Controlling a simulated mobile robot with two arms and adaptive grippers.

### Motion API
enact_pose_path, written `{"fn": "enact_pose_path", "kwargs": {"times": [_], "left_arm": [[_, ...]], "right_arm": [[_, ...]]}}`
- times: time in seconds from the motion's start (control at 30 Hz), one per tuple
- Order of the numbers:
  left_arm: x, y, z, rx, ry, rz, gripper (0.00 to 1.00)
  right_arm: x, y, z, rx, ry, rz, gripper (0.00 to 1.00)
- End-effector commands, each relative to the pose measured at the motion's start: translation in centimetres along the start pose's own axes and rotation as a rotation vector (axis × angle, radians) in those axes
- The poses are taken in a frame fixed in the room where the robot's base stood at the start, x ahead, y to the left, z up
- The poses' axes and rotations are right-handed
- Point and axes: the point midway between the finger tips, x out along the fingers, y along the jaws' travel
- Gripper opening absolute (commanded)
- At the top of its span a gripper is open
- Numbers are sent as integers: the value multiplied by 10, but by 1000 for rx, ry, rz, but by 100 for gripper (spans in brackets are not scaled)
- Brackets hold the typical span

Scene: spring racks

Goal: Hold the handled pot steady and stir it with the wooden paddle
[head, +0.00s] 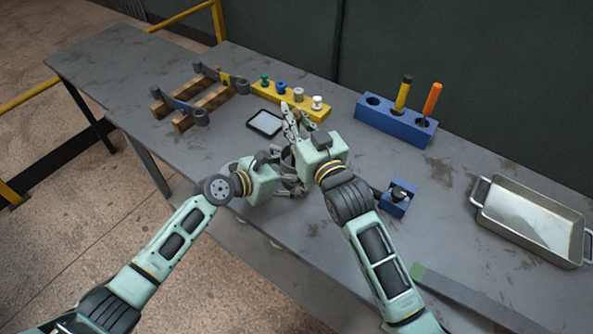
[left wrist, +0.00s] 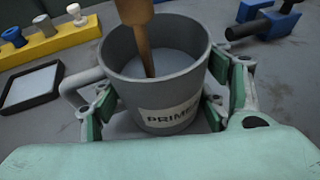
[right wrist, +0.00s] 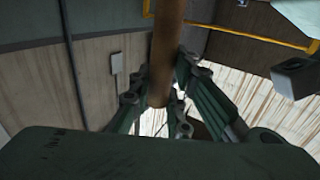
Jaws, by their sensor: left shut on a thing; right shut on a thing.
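The grey handled pot (left wrist: 170,118) stands upright in the left wrist view, with a label reading "PRIME" and its handle at the left. My left gripper (left wrist: 165,108) is shut around the pot's body, a finger on each side. The wooden paddle (left wrist: 140,38) reaches down into the pot, its lower end inside and slightly tilted. My right gripper (right wrist: 160,98) is shut on the paddle's shaft, which also shows in the right wrist view (right wrist: 167,45). In the head view, my right gripper (head: 294,122) and arms hide most of the pot and paddle.
A dark-rimmed tray (head: 264,123) and a yellow block with several coloured pegs (head: 262,97) lie behind the pot. A blue holder (head: 372,121) with tools, a small blue block (head: 394,210) and a metal pan (head: 530,217) stand to the right. A wooden rack (head: 205,102) is left.

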Motion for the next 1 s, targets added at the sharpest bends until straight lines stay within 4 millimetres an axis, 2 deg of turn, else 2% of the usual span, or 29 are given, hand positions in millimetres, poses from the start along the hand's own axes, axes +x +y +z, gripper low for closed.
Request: {"fn": "enact_pose_path", "kwargs": {"times": [0.57, 1.0], "left_arm": [[0, 0, 0, 1, 1, 0, 26], [0, 0, 0, 1, 1, 0, 26]], "right_arm": [[-7, 4, -1, 1, 1, -1, 0], [-7, 4, -30, 0, 4, -1, 0]]}}
